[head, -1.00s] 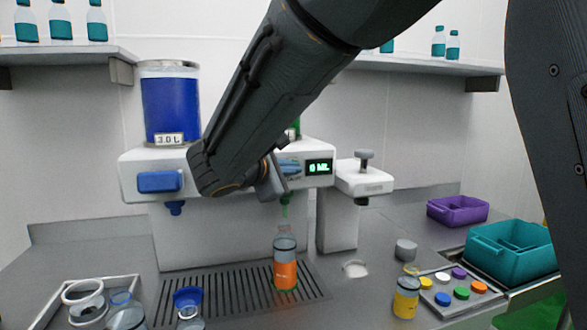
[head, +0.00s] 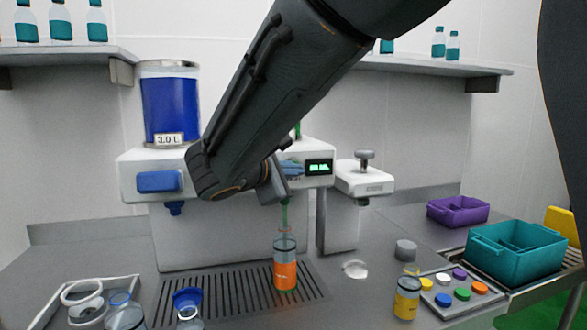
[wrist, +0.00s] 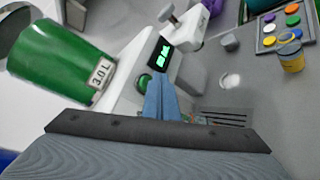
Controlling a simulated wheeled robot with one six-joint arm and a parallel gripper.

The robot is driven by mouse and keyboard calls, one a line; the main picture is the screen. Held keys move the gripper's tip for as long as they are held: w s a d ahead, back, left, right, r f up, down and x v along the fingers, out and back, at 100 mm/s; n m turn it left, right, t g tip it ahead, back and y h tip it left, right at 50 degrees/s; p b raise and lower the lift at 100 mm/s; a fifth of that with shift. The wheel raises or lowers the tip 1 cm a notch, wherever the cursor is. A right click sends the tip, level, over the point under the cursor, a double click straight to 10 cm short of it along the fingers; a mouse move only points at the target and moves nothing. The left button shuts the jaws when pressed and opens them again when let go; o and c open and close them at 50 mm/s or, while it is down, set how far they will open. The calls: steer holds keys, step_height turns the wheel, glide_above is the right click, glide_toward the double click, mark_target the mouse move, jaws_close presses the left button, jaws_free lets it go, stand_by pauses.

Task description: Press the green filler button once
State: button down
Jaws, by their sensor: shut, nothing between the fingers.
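My gripper (head: 291,167) is shut and empty at the front of the white filler machine, its blue-grey fingertips at the panel beside the lit green display (head: 319,167). In the wrist view the closed fingers (wrist: 159,88) reach the panel, and the green button (wrist: 143,82) shows just left of them, partly covered. I cannot tell whether the tips touch it. My arm hides the button in the head view. A bottle with an orange label (head: 285,276) stands upright on the drip grate below the green nozzle, with a thin green line (head: 285,215) above its neck.
A blue tank (head: 170,108) and blue button (head: 160,182) are on the left; the green tank (wrist: 60,55) shows in the wrist view. Jars and a tray stand front left. A yellow-labelled jar (head: 407,298), coloured caps and a teal bin (head: 515,250) are right.

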steer(key=s, duration=0.2)
steer(key=s+d, duration=0.1)
steer(key=s, duration=0.1)
steer(key=shift+s+d, duration=0.2)
steer(key=shift+s, duration=0.2)
stand_by(0.5)
steer(key=s+d+f+m+g, duration=0.3)
steer(key=s+d+f+g, duration=0.1)
steer(key=d+f, duration=0.4)
steer(key=s+d+f+m+g, duration=0.35)
steer(key=d+f+g, duration=0.2)
steer(key=f, duration=0.45)
steer(key=s+d+f+m+g+y, duration=0.3)
steer(key=s+f+m+y, duration=0.4)
steer(key=s+f+m, duration=0.5)
steer(key=shift+s+d+f, duration=0.35)
steer(key=shift+s+d, duration=0.1)
steer(key=shift+d, duration=0.2)
